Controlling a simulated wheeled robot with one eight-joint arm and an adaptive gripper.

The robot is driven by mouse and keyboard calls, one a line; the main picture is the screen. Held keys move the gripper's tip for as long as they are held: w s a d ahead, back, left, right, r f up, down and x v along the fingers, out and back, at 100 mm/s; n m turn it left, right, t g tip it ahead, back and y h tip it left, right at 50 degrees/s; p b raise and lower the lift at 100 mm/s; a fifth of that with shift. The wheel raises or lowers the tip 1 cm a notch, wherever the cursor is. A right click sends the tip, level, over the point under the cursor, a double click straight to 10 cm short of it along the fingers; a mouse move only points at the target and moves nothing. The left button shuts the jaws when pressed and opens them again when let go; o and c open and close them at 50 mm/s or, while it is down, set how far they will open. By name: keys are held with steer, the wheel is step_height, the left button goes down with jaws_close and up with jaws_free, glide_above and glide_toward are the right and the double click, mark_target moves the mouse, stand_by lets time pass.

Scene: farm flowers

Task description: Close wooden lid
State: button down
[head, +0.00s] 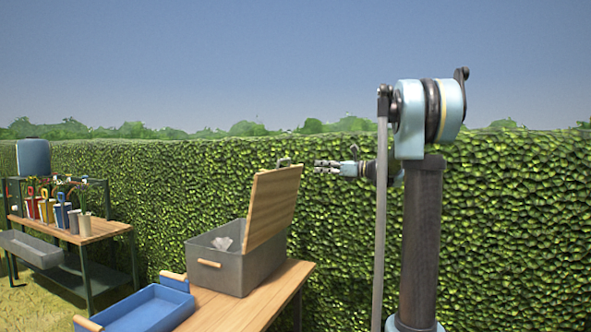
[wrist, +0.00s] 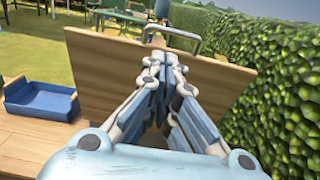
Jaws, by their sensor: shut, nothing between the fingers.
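The wooden lid (head: 272,205) stands raised, nearly upright with a slight lean to the right, on the right side of a grey box (head: 255,268) on a wooden table. A metal handle (head: 284,162) sits at the lid's top edge. In the wrist view the lid (wrist: 100,75) fills the middle and its handle (wrist: 172,28) shows beyond the fingers. My gripper (head: 318,167) is shut and empty. It is just right of the lid's top edge, near handle height, apart from the lid in the head view. The box's inside is mostly hidden; a pale crumpled thing (head: 222,243) shows in it.
A blue tray (head: 150,308) with wooden handles lies on the wooden table (head: 235,308) left of the box. A potting bench (head: 100,230) with tools and pots stands at far left. A tall hedge (head: 520,230) runs behind and right. Air above the box is clear.

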steer(key=x, duration=1.4)
steer(key=shift+w, duration=0.1)
